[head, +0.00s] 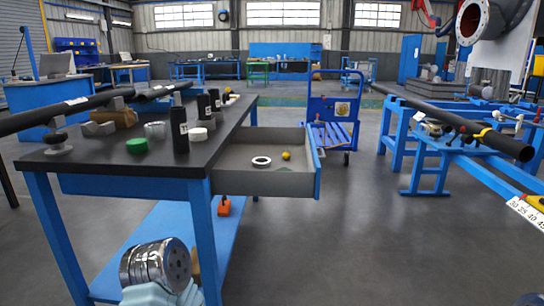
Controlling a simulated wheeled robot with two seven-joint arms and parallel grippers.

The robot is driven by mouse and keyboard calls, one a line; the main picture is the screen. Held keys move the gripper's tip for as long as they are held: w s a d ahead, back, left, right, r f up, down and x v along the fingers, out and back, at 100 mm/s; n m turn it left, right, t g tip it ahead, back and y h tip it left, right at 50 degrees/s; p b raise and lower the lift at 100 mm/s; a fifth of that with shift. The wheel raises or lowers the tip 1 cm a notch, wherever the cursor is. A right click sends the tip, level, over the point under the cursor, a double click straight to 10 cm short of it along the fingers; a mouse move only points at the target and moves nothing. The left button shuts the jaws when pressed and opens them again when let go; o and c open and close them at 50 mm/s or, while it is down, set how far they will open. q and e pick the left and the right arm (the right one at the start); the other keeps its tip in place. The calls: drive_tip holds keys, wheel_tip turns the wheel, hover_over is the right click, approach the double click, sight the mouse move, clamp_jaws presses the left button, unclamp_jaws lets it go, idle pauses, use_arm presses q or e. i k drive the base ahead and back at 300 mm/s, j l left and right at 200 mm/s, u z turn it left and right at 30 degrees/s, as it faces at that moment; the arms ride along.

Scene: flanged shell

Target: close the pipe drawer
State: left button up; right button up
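The drawer (265,184) is open. It sticks out to the right from under the dark top of the blue-legged workbench (75,172). Its grey inside holds a white ring (261,161) and a small yellow round piece (286,155). Its blue-edged front panel (314,165) stands out over the floor, and no handle can be made out. Neither of my grippers shows in the head view, and nothing is seen touching the drawer.
Dark pipes (65,107), black cylinders (179,128) and a green cap (137,145) are on the bench. A shiny metal cylinder (140,266) is low under it. A blue cart (335,112) stands behind the drawer. Floor (370,230) right of the drawer is clear.

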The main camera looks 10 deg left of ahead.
sight(233, 173)
drive_tip(key=i+l+u, duration=0.8)
drive_tip(key=i+l, duration=0.35)
drive_tip(key=k+j+u, duration=0.1)
drive_tip(key=j, duration=0.3)
